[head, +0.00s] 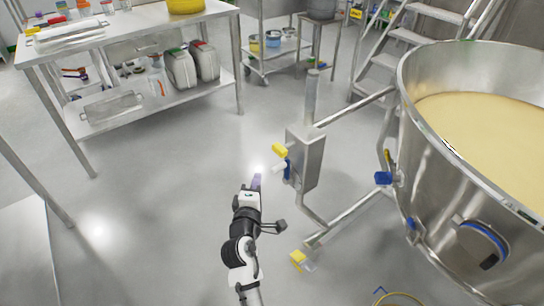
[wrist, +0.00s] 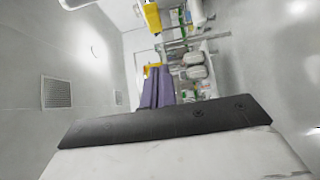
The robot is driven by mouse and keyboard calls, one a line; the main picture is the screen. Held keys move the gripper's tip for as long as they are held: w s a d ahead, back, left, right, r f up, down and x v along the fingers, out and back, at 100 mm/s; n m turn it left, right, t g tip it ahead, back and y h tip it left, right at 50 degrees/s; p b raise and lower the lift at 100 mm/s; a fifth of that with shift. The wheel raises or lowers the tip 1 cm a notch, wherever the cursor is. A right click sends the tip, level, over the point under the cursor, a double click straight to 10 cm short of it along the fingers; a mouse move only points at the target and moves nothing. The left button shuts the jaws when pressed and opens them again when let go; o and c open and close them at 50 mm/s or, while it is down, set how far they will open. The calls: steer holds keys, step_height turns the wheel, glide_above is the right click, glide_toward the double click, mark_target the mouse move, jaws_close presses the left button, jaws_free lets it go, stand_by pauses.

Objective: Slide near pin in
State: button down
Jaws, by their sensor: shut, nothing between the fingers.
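My gripper (head: 257,181) has purple fingers, shut and empty, just left of a steel box (head: 308,160) on an upright post beside the large bowl. On the box's near left side are a yellow handle (head: 280,150), a white piece (head: 279,168) and a blue part (head: 288,171). I cannot tell for certain which is the near pin, or how far any pin is in. In the wrist view the purple fingers (wrist: 157,90) lie together, with a yellow part (wrist: 152,17) beyond them near the top edge. Contact is not visible.
The steel bowl (head: 452,190) of pale yellow material fills the right, with a blue valve handle (head: 383,178). A low yellow pedal-like part (head: 298,257) is near the frame's foot. A steel table (head: 130,27) stands at left. Floor between is clear.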

steer(key=p, duration=0.1)
glide_toward(274, 150)
steer(key=w+a, duration=0.3)
steer(key=shift+w+d+p, duration=0.6)
steer(key=shift+w+d, duration=0.15)
steer(key=shift+d, duration=0.2)
steer(key=shift+w+d+p, duration=0.55)
steer(key=shift+w+d, duration=0.2)
steer(key=shift+d, duration=0.2)
steer(key=shift+d, duration=0.1)
